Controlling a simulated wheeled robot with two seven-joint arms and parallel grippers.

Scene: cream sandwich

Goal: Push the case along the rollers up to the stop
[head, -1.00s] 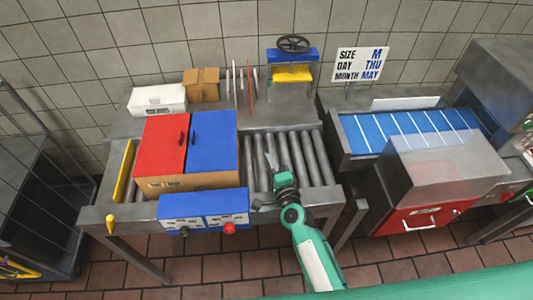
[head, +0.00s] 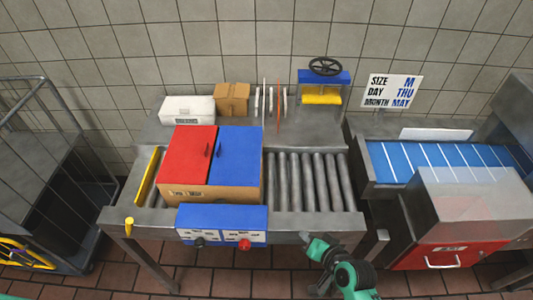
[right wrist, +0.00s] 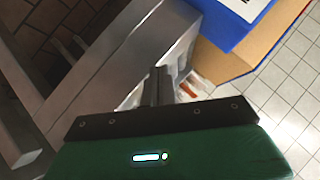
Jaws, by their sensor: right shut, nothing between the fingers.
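The case (head: 232,193) is a cardboard box with a red flap and a blue flap on top. It sits upright on the left part of the rollers (head: 308,180). The yellow stop bar (head: 147,176) stands at the left end of the rollers, with a narrow gap seeming to show between it and the case. My right gripper (head: 307,238) is shut and empty, at the table's front edge, right of and apart from the case. Its closed fingers (right wrist: 159,86) also show in the right wrist view. My left gripper is not in view.
A blue control box (head: 222,222) with knobs is on the table's front edge. White (head: 187,109) and brown (head: 232,99) boxes and a handwheel press (head: 323,82) stand behind. A machine with a blue belt (head: 440,160) is at right. The rollers right of the case are bare.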

